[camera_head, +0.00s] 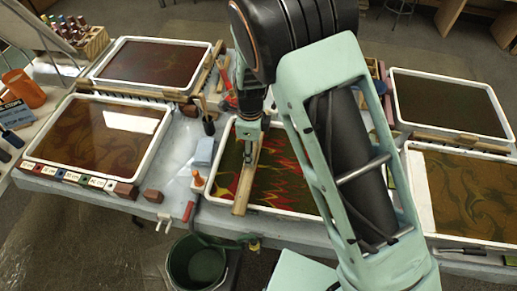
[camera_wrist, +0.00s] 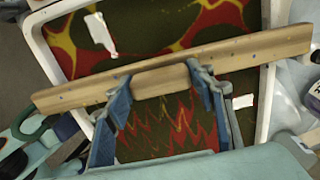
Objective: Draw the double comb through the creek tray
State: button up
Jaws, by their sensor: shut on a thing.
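The double comb (camera_head: 244,186) is a long pale wooden bar. My gripper (camera_head: 251,133) is shut on the middle of it, and in the wrist view the blue fingers (camera_wrist: 164,88) clasp a raised block on the bar (camera_wrist: 260,50). The comb spans the middle tray (camera_head: 217,158), with its near end over the front rim. The tray holds dark green with red and yellow; jagged red peaks show on one side of the bar and broader swirls on the other. The comb's teeth are hidden, and I cannot tell whether they touch the surface. My arm hides the tray's right part.
Marbled trays stand at left (camera_head: 164,112), back left (camera_head: 207,46), right (camera_head: 412,160) and back right (camera_head: 398,76). A bucket (camera_head: 199,262) is below the table's front edge.

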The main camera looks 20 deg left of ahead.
jog(key=shift+s+a+p, duration=0.1)
jog(key=shift+s+a, duration=0.25)
jog(key=shift+a, duration=1)
jog(key=shift+s+a+p, duration=0.15)
jog(key=shift+s+a, duration=0.15)
jog(key=shift+a, duration=1)
jog(key=shift+s+a+p, duration=0.1)
jog(key=shift+s+a, duration=0.25)
jog(key=shift+a, duration=1)
jog(key=shift+r+p, duration=1.6)
jog(key=shift+r, duration=0.9)
jog(key=shift+r, duration=0.1)
jog(key=shift+r+p, duration=1.3)
jog(key=shift+r, duration=0.65)
